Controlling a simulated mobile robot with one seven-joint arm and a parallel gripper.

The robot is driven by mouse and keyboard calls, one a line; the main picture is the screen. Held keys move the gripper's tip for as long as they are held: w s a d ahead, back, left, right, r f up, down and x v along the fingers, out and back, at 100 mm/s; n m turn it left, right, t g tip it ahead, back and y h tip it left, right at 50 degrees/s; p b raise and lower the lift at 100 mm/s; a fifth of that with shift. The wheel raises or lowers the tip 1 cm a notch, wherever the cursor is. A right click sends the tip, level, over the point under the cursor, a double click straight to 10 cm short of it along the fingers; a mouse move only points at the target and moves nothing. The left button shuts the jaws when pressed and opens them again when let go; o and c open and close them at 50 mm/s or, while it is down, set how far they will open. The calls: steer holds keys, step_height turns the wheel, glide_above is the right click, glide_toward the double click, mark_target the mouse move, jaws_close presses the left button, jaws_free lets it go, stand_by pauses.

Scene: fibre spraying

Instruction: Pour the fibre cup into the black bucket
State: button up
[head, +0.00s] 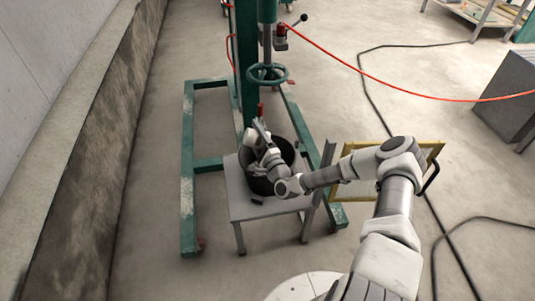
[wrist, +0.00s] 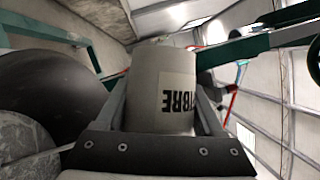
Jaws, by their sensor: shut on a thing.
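The black bucket (head: 285,150) stands on a small grey table (head: 236,192) in the head view. My gripper (head: 259,136) is at the bucket's far left rim, over its opening as seen from the head. It is shut on the fibre cup (wrist: 147,88), a pale grey cup whose white label reads "IBRE" in the wrist view. The cup sits between both fingers. In the head view it is small and partly hidden by my gripper, so its tilt and contents cannot be told. A dark curved surface at the left of the wrist view looks like the bucket.
A green press frame (head: 188,170) with a handwheel (head: 267,74) stands around and behind the table. A yellow-framed panel (head: 355,189) leans right of the table, behind my arm. An orange hose (head: 400,90) and black cables cross the right side. Floor at left is clear.

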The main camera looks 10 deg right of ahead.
steer(key=shift+w+a+n+g, duration=0.1)
steer(key=shift+a+n+g, duration=0.2)
steer(key=shift+n, duration=0.3)
steer(key=n+g, duration=0.1)
steer(key=a+f+n, duration=0.1)
steer(key=n, duration=0.1)
steer(key=shift+a+f+n+g, duration=0.1)
steer(key=shift+a+n+g, duration=0.05)
steer(key=shift+n+g, duration=0.2)
steer(key=shift+f+n+g, duration=0.35)
steer(key=shift+n, duration=0.1)
steer(key=shift+w+a, duration=0.1)
